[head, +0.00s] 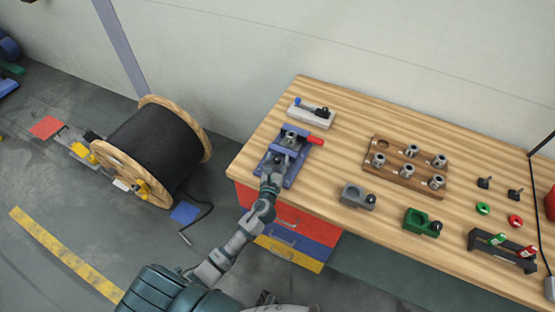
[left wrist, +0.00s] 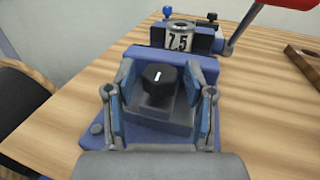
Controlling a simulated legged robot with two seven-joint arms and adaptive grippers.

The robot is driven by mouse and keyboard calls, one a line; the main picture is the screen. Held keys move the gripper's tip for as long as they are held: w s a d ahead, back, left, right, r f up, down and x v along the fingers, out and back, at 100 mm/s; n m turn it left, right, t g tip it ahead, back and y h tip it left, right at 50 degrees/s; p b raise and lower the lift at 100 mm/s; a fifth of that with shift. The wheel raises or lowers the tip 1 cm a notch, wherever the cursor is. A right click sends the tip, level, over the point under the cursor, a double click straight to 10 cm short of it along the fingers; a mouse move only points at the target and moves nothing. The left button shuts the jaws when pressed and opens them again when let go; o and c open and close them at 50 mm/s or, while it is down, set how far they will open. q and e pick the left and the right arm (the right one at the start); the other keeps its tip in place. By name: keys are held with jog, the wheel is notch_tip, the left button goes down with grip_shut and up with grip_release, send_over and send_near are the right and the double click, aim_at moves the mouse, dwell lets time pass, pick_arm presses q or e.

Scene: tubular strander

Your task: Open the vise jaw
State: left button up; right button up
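The blue vise (head: 296,152) is on the left end of the wooden bench. Its red-ended lever (head: 319,141) points right, and part of it shows at the top right of the left wrist view (left wrist: 236,32). A metal cylinder marked 7.5 (left wrist: 180,42) sits in the vise's far part. A black knob (left wrist: 157,78) stands on a grey block on the near part. My left gripper (head: 272,167) is over the near part; in the left wrist view its fingers (left wrist: 160,95) are spread on both sides of the knob, with gaps visible. My right gripper is not seen.
A pale block with a blue-tipped lever (head: 311,114) lies behind the vise. A wooden holder with several metal collets (head: 402,170) is to the right. A grey block (head: 355,196) and a green block (head: 420,221) lie nearer the front edge. A cable reel (head: 150,150) stands left.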

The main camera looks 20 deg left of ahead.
pick_arm(q)
jog(key=v, duration=1.2)
dwell(0.4)
